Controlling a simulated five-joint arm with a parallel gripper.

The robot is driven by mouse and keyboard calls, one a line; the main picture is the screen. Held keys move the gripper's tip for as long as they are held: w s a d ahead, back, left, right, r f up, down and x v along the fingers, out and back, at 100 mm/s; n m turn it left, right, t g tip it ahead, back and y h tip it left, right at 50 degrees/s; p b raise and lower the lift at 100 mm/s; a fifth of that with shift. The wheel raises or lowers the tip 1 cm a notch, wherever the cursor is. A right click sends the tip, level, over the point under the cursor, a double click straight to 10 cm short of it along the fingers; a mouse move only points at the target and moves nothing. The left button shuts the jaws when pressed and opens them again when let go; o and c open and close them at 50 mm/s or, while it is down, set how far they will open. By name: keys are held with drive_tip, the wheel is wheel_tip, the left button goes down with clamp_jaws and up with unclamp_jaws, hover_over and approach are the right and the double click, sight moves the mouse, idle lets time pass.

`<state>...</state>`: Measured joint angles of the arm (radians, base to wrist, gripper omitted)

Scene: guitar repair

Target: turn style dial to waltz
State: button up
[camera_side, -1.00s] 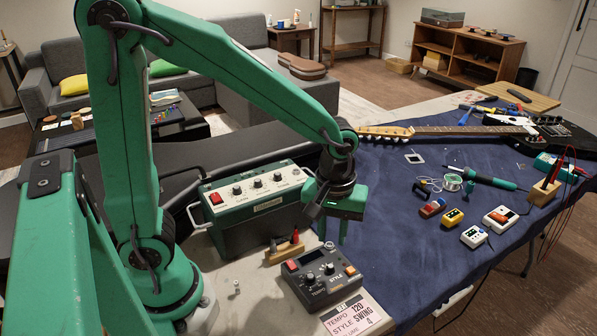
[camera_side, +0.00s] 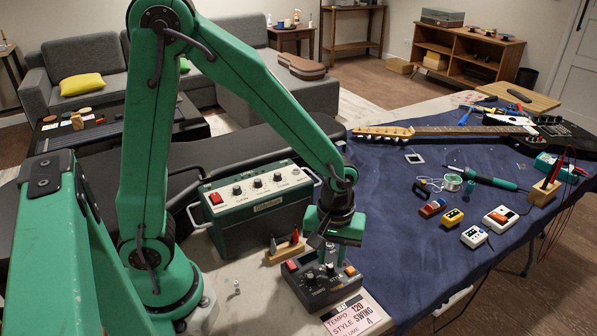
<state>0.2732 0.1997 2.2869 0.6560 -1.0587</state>
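The dark grey control box (camera_side: 318,297) stands on the light bench near the front, with several knobs and a red button on its top. A card (camera_side: 353,316) in front of it reads TEMPO 120 and STYLE SWING. My gripper (camera_side: 332,258) points down over the back part of the box, close to the style dial (camera_side: 330,269). The fingertips are small and partly hidden against the dark box. I cannot tell whether they touch the dial or how far apart they are.
A green amplifier-like box (camera_side: 258,210) with a red switch and knobs stands behind left. A small wooden block (camera_side: 286,248) with upright pieces is close to the control box. Pedals (camera_side: 453,218), a soldering iron (camera_side: 492,180) and a guitar (camera_side: 450,130) lie on the blue cloth.

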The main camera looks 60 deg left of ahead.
drive_tip(key=shift+f, duration=1)
clamp_jaws()
